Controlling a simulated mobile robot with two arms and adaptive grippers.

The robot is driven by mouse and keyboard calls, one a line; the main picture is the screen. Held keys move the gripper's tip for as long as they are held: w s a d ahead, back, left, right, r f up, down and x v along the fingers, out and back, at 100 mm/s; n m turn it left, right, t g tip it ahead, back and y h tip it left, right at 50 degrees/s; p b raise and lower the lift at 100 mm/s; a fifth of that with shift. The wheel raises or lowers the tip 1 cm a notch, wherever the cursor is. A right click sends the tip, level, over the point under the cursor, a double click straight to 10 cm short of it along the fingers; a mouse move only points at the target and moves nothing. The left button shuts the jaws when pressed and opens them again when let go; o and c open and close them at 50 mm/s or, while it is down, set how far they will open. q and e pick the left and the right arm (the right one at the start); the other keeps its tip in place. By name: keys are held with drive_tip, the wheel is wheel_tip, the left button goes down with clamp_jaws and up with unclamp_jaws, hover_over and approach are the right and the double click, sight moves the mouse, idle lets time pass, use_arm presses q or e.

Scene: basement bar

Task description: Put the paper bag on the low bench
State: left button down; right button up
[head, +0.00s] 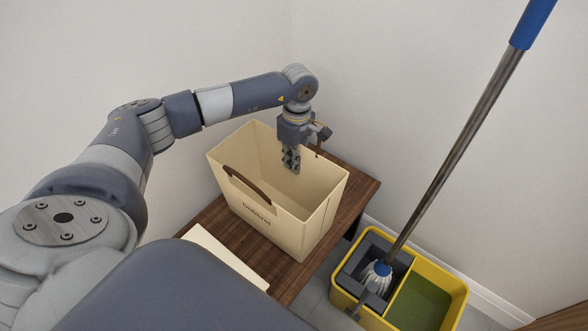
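The cream paper bag (275,222) stands upright and open on the dark brown wooden bench (297,277). It has a brown handle (247,185) on its near side and dark lettering below it. My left gripper (304,154) is at the bag's far rim, pointing down. One finger hangs on the inner side of the rim; the other shows beyond it, its lower part hidden. The fingers look spread apart, and a thin brown strip, perhaps the far handle, shows between them. My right gripper is not in view.
A pale flat item (226,256) lies on the bench left of the bag. A yellow mop bucket (455,301) with a leaning mop (455,145) stands on the floor at the right. White walls close in behind the bench.

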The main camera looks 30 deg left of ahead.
sight(294, 174)
use_arm(q)
wheel_tip(294, 174, down, 3)
drive_tip(key=shift+f, duration=0.25)
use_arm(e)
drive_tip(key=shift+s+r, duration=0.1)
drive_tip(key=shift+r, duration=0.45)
use_arm(q)
drive_tip(key=shift+b, duration=0.3)
drive_tip(key=c, duration=1.8)
unclamp_jaws()
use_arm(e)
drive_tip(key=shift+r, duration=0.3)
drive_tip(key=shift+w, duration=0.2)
